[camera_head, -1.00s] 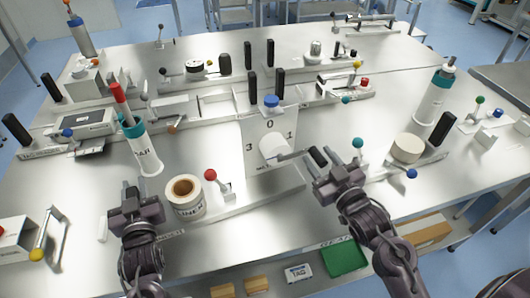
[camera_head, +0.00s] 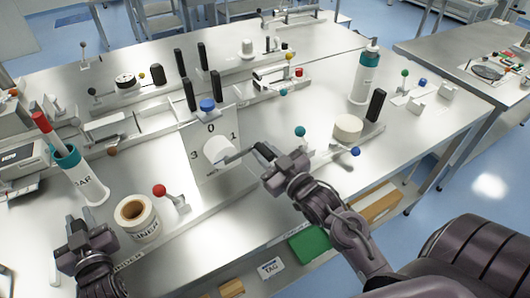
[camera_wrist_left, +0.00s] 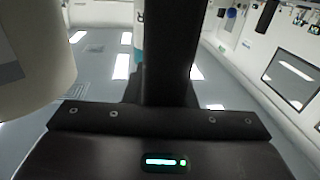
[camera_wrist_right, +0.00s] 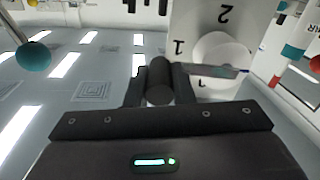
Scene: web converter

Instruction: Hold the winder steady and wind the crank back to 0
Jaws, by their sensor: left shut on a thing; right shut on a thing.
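The winder's upright plate (camera_head: 203,165) stands mid-table with 0 at its top, 1 at the right, 3 at the left, and a blue knob (camera_head: 207,105) above. Its white hub (camera_head: 219,151) carries a crank arm (camera_head: 238,155) pointing right, to the side of the 1. My right gripper (camera_head: 272,165) is shut on the black crank handle (camera_head: 264,150); the handle also shows between the fingers in the right wrist view (camera_wrist_right: 159,82). My left gripper (camera_head: 75,228) is shut on a dark upright bar (camera_wrist_left: 172,55), seemingly a grip at the winder base's left end.
A liner roll (camera_head: 137,218) and a red-knobbed lever (camera_head: 160,191) stand between my left gripper and the plate. A white-and-teal bottle (camera_head: 82,180) is behind them.

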